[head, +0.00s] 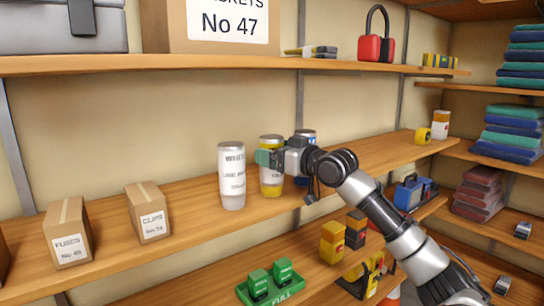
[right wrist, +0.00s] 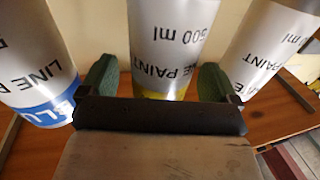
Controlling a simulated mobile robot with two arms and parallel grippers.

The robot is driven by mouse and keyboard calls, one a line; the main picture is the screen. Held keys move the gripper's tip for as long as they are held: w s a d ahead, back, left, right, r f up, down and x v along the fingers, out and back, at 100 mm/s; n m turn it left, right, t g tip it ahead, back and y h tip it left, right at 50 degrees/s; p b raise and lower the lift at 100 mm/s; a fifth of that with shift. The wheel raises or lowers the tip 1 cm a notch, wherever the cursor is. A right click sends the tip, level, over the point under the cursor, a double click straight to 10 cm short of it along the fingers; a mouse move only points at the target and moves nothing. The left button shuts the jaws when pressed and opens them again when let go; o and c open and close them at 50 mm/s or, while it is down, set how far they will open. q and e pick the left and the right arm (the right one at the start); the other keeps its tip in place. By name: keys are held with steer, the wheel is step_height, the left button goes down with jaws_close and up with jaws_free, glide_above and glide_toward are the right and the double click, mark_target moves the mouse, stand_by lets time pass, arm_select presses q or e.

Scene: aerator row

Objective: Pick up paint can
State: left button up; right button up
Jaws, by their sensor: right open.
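In the right wrist view the picture is turned over: the yellow-banded can (right wrist: 165,45) is in the middle, the blue-banded can (right wrist: 38,70) at left and the white can (right wrist: 265,45) at right. My right gripper's green fingertips (right wrist: 158,80) are open, one on each side of the yellow-banded can. Whether they touch it I cannot tell. My left gripper is not in view.
Cardboard boxes marked clips (head: 150,215) and fuses (head: 68,236) stand left on the same shelf. A yellow tape roll (head: 423,135) lies at its right end. The upper shelf (head: 180,66) runs above the cans. A green tray (head: 280,296) is on the shelf below.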

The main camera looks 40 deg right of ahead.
steer(key=shift+w+a, duration=0.15)
steer(key=shift+w, duration=0.7)
steer(key=shift+s, duration=0.15)
steer(key=shift+c, duration=0.6)
steer(key=c, duration=1.2)
steer(key=shift+r, duration=0.1)
